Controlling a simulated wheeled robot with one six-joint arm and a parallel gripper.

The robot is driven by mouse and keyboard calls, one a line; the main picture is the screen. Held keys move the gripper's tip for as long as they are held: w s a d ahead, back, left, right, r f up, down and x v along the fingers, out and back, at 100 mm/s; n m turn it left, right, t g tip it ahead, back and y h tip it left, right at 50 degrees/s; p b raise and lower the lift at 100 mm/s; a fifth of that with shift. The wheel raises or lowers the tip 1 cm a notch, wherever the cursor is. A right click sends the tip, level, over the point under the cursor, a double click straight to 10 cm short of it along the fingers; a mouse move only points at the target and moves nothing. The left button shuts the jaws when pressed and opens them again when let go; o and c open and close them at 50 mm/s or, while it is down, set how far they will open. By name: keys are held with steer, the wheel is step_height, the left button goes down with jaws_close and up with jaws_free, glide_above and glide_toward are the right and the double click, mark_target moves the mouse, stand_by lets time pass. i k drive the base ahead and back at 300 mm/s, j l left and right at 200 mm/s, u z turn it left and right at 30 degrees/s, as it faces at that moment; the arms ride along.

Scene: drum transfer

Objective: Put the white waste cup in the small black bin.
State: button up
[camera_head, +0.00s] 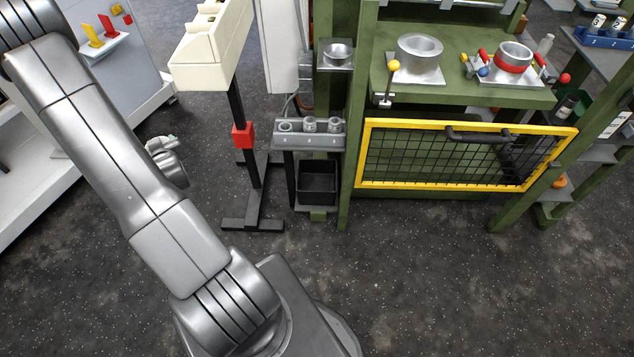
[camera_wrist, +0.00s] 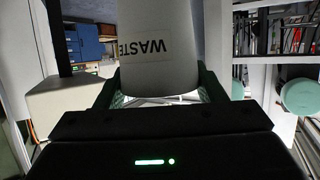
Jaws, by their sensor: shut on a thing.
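The white waste cup (camera_wrist: 158,62) fills the upper middle of the wrist view, with a "WASTE" label that reads upside down there. My gripper (camera_wrist: 160,92) is shut on it, with a dark green finger on each side. In the head view my arm hides most of the gripper, and I cannot make out the cup. The small black bin (camera_head: 318,184) stands low beneath a grey shelf, left of the green frame. The gripper end of my arm is well to the left of the bin.
The grey shelf (camera_head: 310,136) with several holders sits above the bin. A black post with a red block (camera_head: 243,135) stands between my arm and the bin. A yellow-framed mesh guard (camera_head: 455,155) is to the right. The dark floor in front is clear.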

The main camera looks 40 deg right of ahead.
mark_target(317, 188)
steer(key=k+l, duration=0.15)
steer(key=l, duration=0.3)
steer(key=k+l+z, duration=0.1)
steer(key=l, duration=0.4)
steer(key=k+l+z, duration=0.1)
steer(key=l, duration=0.35)
steer(key=k+l, duration=0.15)
steer(key=l, duration=0.35)
